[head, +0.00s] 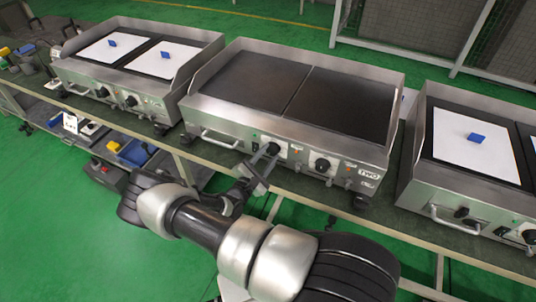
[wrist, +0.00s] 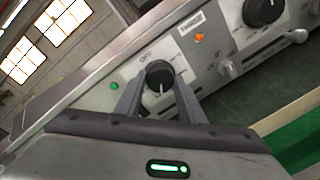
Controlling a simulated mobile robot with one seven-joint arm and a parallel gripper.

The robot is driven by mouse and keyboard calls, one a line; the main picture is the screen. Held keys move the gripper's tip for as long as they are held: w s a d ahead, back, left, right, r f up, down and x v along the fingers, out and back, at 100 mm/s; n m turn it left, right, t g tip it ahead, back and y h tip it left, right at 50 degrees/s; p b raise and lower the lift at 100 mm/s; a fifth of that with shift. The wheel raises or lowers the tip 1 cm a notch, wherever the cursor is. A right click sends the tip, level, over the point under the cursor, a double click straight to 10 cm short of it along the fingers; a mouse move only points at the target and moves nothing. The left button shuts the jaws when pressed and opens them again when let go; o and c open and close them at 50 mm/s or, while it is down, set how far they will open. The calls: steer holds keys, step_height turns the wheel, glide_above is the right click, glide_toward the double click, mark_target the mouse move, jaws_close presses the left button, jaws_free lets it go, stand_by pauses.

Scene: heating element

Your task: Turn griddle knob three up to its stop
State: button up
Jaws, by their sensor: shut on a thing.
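The middle griddle (head: 300,95) has a front panel with two black knobs. My gripper (head: 265,158) reaches its left knob (head: 274,148). In the wrist view, my gripper (wrist: 160,84) has a finger on either side of this black knob (wrist: 160,74) and is shut on it. A white pointer line on the knob points roughly down in that view. A small label (wrist: 190,22), seemingly reading THREE, sits up and right of the knob. The knob's sides are partly hidden by the fingers.
The right knob (head: 322,165) also shows in the wrist view (wrist: 262,10), beside an orange lamp (wrist: 199,37). A green lamp (wrist: 114,86) is left of the held knob. Other griddles stand left (head: 140,65) and right (head: 478,150). A handle (head: 222,140) juts out.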

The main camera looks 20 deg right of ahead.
stand_by(0.5)
steer(key=o, duration=1)
steer(key=shift+o, duration=0.2)
steer(key=v, duration=1.7)
steer(key=shift+s+a, duration=0.15)
